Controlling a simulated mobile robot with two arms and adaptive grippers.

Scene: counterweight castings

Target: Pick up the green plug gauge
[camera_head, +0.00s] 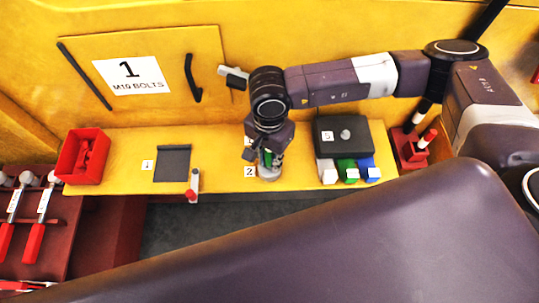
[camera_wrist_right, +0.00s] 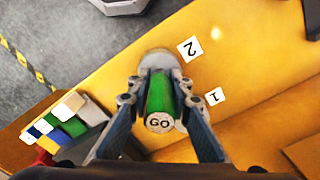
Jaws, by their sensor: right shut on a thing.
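The green plug gauge (camera_wrist_right: 159,95) stands between the two fingers of my right gripper (camera_wrist_right: 160,105) in the right wrist view, its round end marked "GO" facing the camera. The fingers are shut on its sides. In the head view, my right gripper (camera_head: 264,155) points down at the yellow shelf, and a small strip of the green gauge (camera_head: 267,159) shows. A round grey base (camera_head: 269,174) is below the gauge, next to label 2. I cannot tell whether the gauge still touches it. My left gripper is not in view.
A black block (camera_head: 343,136) with white, green and blue pieces in front stands right of the gripper. A red holder (camera_head: 410,150) is further right. A dark grey plate (camera_head: 172,164), a red-tipped tool (camera_head: 193,186) and a red bin (camera_head: 70,165) are left. The yellow wall rises behind.

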